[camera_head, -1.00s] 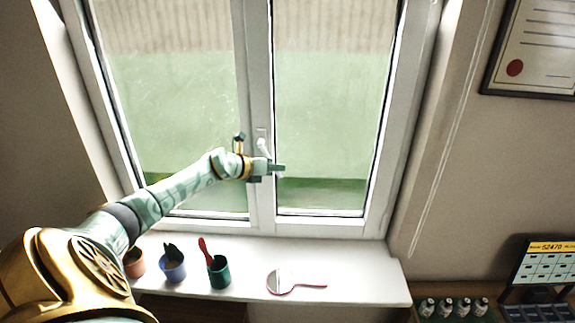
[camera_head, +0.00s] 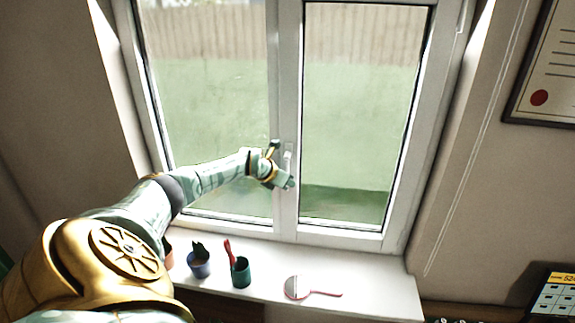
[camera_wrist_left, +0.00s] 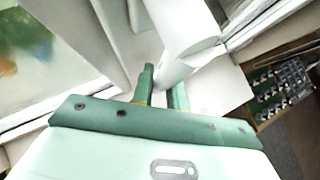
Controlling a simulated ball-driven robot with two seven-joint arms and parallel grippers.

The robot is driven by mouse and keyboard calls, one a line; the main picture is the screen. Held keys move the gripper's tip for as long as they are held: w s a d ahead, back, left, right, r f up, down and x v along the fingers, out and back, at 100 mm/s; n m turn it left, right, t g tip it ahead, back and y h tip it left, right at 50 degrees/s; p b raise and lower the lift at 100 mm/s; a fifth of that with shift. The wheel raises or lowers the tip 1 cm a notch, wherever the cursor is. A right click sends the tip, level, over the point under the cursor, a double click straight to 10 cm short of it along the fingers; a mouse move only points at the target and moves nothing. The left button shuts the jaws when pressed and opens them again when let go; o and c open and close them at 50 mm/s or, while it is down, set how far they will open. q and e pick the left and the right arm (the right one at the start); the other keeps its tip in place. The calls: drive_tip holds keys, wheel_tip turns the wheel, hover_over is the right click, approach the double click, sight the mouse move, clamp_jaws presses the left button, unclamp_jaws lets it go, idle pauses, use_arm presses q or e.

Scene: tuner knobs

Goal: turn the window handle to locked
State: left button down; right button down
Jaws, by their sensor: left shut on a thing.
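The white window handle (camera_head: 288,154) is on the middle frame of the window, and its lever points close to straight down. My left gripper (camera_head: 286,183) is at the lower end of the lever and covers part of it. In the left wrist view the pale handle (camera_wrist_left: 178,42) comes down to the green fingers (camera_wrist_left: 163,88), which are shut on its end. My right gripper is not in view.
The white sill (camera_head: 375,297) below holds a blue pot (camera_head: 199,267), a green cup (camera_head: 240,273) with a red-handled thing, and a round hand mirror (camera_head: 297,287). A cord (camera_head: 462,140) hangs right of the window. A framed paper (camera_head: 553,70) is on the right wall.

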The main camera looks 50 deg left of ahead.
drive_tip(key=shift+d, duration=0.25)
use_arm(q)
drive_tip(key=c, duration=1.4)
unclamp_jaws()
drive_tip(key=shift+a, duration=0.1)
drive_tip(key=b+v, duration=0.1)
drive_tip(key=v, duration=1.5)
drive_tip(key=shift+s+r, duration=0.1)
drive_tip(key=shift+r, duration=0.05)
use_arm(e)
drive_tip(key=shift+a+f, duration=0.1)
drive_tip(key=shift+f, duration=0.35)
